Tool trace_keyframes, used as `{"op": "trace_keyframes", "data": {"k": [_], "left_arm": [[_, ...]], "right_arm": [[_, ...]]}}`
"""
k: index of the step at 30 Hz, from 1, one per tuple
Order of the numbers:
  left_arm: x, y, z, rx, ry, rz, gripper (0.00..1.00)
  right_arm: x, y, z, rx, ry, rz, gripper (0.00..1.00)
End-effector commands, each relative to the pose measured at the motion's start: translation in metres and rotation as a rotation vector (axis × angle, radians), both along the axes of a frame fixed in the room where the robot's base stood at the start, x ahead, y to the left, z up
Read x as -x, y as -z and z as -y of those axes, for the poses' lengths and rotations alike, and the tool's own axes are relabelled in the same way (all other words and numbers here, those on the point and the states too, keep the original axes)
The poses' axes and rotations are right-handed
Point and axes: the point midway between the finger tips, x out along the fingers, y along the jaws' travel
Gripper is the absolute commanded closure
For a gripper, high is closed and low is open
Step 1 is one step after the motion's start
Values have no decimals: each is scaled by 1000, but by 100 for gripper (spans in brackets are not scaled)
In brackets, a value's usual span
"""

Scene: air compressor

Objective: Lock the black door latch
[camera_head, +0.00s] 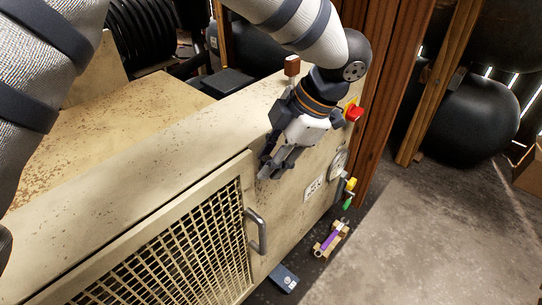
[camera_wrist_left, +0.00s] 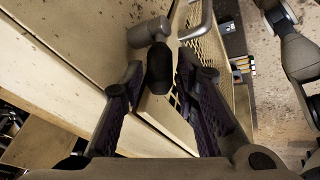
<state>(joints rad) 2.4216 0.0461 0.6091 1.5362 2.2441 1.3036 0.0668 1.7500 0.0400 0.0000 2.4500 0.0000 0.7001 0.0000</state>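The black door latch (camera_wrist_left: 158,68) shows in the left wrist view as a rounded black lever end below a grey barrel, at the edge of the mesh door. In the head view my left gripper hides most or all of it. My left gripper (camera_head: 270,168) is at the cabinet's front, above the door handle. In the left wrist view its two fingers (camera_wrist_left: 168,84) stand apart on either side of the latch. I cannot tell whether either finger touches it. The mesh door (camera_head: 247,164) looks flush with the cabinet.
A grey door handle (camera_head: 257,231) stands out below my gripper. A red button (camera_head: 353,112), a gauge (camera_head: 338,164) and a green-handled valve (camera_head: 347,203) sit to the right. A purple item (camera_head: 329,241) and a blue-grey object (camera_head: 284,278) lie low near the cabinet. Open floor lies right.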

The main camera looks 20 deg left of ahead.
Motion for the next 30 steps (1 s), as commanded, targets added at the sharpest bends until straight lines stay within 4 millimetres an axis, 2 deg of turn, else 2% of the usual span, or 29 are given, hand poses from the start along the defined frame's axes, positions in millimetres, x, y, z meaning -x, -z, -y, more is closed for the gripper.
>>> {"op": "trace_keyframes", "data": {"k": [1, 5, 11, 15, 20, 30], "left_arm": [[0, 0, 0, 0, 0, 0, 72], [0, 0, 0, 0, 0, 0, 100], [0, -2, 0, 3, 0, 10, 100], [7, -8, -3, 39, 4, 127, 100], [12, 4, -5, 75, 2, 213, 100], [12, 5, -4, 87, 0, 236, 100]], "right_arm": [[0, 0, 0, 0, 0, 0, 100], [0, 0, 0, 0, 0, 0, 100], [-2, -2, 0, 0, 0, 7, 100], [-22, -20, 0, 0, 0, 83, 100], [-19, -17, 0, 0, 0, 72, 100], [-18, -17, 0, 0, 1, 69, 100]]}}
